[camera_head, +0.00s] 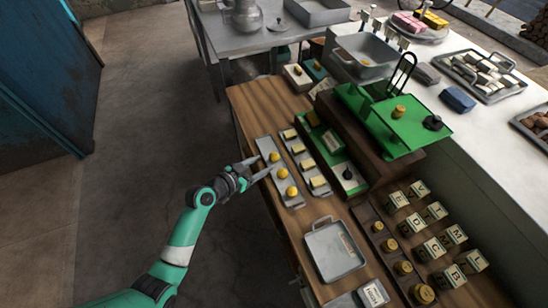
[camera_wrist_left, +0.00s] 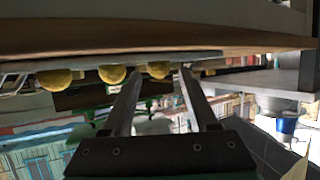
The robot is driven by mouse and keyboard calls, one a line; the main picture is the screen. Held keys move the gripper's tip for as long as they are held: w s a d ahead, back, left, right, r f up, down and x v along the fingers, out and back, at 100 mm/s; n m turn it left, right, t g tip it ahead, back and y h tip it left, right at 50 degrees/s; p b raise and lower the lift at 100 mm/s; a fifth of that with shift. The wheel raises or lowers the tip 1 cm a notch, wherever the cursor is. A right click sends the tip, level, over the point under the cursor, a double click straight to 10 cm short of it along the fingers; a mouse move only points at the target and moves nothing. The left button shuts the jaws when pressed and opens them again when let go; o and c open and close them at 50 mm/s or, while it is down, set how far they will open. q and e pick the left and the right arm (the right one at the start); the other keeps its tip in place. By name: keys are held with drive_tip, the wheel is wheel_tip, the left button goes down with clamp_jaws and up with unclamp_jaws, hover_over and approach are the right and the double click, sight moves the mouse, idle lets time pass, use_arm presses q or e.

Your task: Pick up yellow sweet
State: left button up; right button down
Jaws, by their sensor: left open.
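Three round yellow sweets lie in a row on a narrow grey metal tray (camera_head: 264,143) near the table's left edge: a far sweet (camera_head: 275,157), a middle sweet (camera_head: 282,173) and a near sweet (camera_head: 292,191). My left gripper (camera_head: 262,167) is open and empty, its fingertips at the tray's left edge, pointing at the sweets. The left wrist view looks upside down; there the fingers (camera_wrist_left: 160,72) spread apart, with one sweet (camera_wrist_left: 158,69) between the tips in the picture and two more sweets (camera_wrist_left: 112,74) to the left. Contact cannot be told.
A second tray with pale yellow blocks (camera_head: 308,164) lies just right of the sweets. A green scale (camera_head: 410,128) stands behind. The floor left of the table is clear.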

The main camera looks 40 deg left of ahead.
sight(271, 158)
use_arm(q)
drive_tip(key=x, duration=0.2)
drive_tip(key=b+x, duration=0.1)
drive_tip(key=x, duration=0.1)
drive_tip(key=shift+w+d+r, duration=0.1)
drive_tip(key=shift+w, duration=0.3)
clamp_jaws()
drive_tip(key=shift+r, duration=0.15)
drive_tip(key=shift+r, duration=0.25)
drive_tip(key=r+p, duration=0.1)
drive_tip(key=r, duration=0.1)
drive_tip(key=d+r+p, duration=0.1)
drive_tip(key=r, duration=0.1)
drive_tip(key=shift+s+r+p, duration=0.2)
drive_tip(key=shift+p, duration=0.1)
drive_tip(key=d+r+p, duration=0.1)
drive_tip(key=d+r, duration=0.1)
drive_tip(key=s+d+r+p, duration=0.1)
drive_tip(key=r, duration=0.1)
drive_tip(key=shift+s+d+r, duration=0.1)
drive_tip(key=shift+d+r, duration=0.15)
drive_tip(key=shift+d, duration=0.15)
drive_tip(key=s+d+r+p, duration=0.2)
drive_tip(key=s+d+r, duration=0.1)
drive_tip(key=d, duration=0.5)
drive_tip(key=shift+d+r, duration=0.2)
drive_tip(key=shift+d, duration=0.05)
